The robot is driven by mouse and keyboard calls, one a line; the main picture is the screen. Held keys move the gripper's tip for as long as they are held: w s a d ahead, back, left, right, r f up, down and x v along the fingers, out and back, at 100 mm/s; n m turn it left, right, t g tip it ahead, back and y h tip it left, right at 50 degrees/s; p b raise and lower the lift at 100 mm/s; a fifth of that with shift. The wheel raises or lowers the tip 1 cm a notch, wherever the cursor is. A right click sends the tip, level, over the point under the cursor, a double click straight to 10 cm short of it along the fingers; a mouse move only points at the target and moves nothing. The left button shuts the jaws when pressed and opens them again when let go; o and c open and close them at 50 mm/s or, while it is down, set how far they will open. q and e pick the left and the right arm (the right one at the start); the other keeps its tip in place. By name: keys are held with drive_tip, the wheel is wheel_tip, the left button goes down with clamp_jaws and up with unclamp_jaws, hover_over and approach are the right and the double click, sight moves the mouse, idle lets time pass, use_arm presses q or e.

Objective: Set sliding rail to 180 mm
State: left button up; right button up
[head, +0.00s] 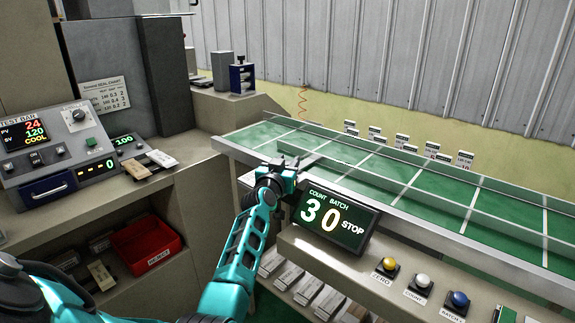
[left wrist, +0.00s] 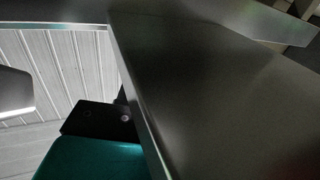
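A long pale guide rail (head: 440,193) runs lengthwise over the green conveyor belt (head: 410,205) in the head view. I cannot tell for sure that it is the sliding rail, and no millimetre scale or reading for it is legible. My left gripper (head: 291,163) is at the conveyor's near metal edge, just behind the count display (head: 335,216). Its fingers are small and dark against the edge, so their opening and any contact are unclear. The left wrist view shows a grey metal surface (left wrist: 220,90) very close, filling much of the picture. My right gripper is not in view.
The display reads 30 and STOP. Yellow, white and blue buttons (head: 422,281) sit on the near ledge. Several small labelled cards (head: 403,140) stand beyond the belt. At left are a test panel (head: 55,150) and a red bin (head: 147,243). The belt is clear.

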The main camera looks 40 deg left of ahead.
use_arm(q)
drive_tip(key=o, duration=0.3)
drive_tip(key=p+v, duration=0.1)
drive_tip(key=v, duration=1.2)
drive_tip(key=shift+r, duration=0.1)
drive_tip(key=s+d+f+m+g+h, duration=0.6)
drive_tip(key=s+d+f, duration=0.45)
drive_tip(key=d, duration=0.35)
drive_tip(key=s+d+f+g, duration=0.2)
drive_tip(key=s+d+g, duration=0.15)
drive_tip(key=s, duration=0.55)
drive_tip(key=s+d+f+g, duration=0.1)
drive_tip(key=s+d+g, duration=0.25)
drive_tip(key=s, duration=0.65)
drive_tip(key=w+d+f+t+h, duration=0.1)
drive_tip(key=w+d+f+t, duration=0.1)
drive_tip(key=w+f+t, duration=0.4)
wheel_tip(320, 180, down, 3)
drive_tip(key=shift+w+t+h, duration=0.3)
drive_tip(key=shift+w, duration=0.7)
